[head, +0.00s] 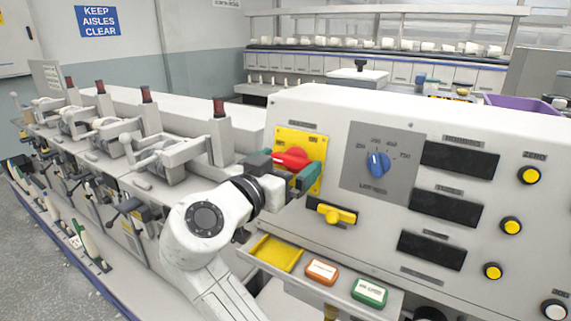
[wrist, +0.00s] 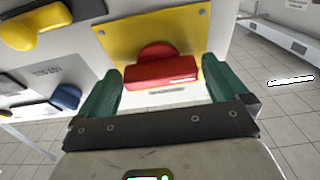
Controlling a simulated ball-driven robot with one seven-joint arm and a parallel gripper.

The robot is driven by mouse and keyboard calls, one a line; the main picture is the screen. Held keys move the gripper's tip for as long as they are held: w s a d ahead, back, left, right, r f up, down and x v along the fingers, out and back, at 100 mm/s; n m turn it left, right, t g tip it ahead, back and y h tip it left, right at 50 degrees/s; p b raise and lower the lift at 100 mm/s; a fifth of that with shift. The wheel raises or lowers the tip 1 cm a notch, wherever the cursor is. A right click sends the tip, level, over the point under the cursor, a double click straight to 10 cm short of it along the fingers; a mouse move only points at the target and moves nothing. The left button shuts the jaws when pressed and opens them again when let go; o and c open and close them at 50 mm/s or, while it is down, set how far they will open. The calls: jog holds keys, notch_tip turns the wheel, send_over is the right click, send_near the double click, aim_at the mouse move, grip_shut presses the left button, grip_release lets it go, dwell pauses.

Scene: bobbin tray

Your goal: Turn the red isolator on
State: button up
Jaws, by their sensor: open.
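The red isolator handle (head: 291,158) sits on a yellow plate (head: 313,144) at the left end of the white panel; it looks roughly level in the head view. My gripper (head: 284,169) is at the plate, its green jaws open. In the wrist view the red handle (wrist: 161,72) lies between the two spread jaws of my gripper (wrist: 161,66), with a gap on each side.
A yellow handle (head: 337,214) sits just below the plate and a blue rotary knob (head: 378,164) to its right. Below is a ledge with a yellow tray (head: 276,253), an orange box (head: 322,271) and a green box (head: 369,291). A bobbin machine (head: 150,160) runs along the left.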

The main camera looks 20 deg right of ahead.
jog(key=c, duration=0.8)
jog(key=shift+c, duration=0.2)
